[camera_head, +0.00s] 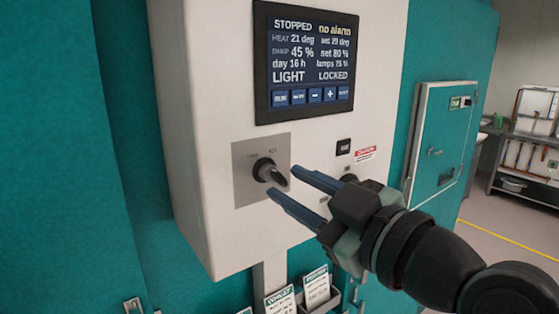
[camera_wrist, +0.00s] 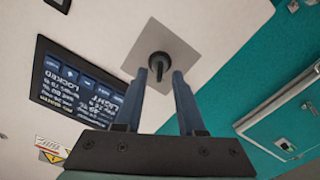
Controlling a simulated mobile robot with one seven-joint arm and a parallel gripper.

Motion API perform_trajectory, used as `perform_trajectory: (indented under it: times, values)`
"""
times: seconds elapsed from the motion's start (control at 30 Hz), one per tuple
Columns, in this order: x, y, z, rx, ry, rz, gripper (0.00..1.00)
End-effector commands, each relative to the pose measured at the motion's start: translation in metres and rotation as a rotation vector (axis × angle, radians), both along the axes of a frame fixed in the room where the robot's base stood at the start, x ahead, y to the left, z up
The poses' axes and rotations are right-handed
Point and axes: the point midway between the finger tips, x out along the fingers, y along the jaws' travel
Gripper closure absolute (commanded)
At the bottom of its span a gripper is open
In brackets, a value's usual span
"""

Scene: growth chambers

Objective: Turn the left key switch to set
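The left key switch (camera_head: 267,171) is a dark round knob on a grey square plate (camera_head: 246,190), on the white control box below the screen. Its handle points to the lower right in the head view, and small labels above it are too blurred to read surely. My gripper (camera_head: 282,181) is open and empty, with its two blue fingers reaching toward the knob. In the wrist view the knob (camera_wrist: 160,62) shows between and just beyond the fingertips (camera_wrist: 159,74). I cannot tell whether either finger touches it. The screen (camera_head: 308,62) reads STOPPED, no alarm, LIGHT and LOCKED.
My gripper and arm partly hide a second dark control (camera_head: 349,178) to the right. A small black switch (camera_head: 343,147) and a red-white label (camera_head: 366,154) sit above it. Card holders (camera_head: 316,288) hang below the box. A teal chamber door (camera_head: 440,140) stands at right.

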Motion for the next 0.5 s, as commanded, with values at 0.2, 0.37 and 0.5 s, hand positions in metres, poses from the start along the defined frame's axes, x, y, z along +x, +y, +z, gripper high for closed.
perform_trajectory:
  times: [0.2,0.37,0.5]
  values:
    - [0.023,0.017,0.002,0.001,0.002,0.001,0.61]
    - [0.029,0.021,0.0,0.001,0.001,0.0,0.61]
    - [0.029,0.021,-0.001,0.0,0.0,-0.001,0.61]
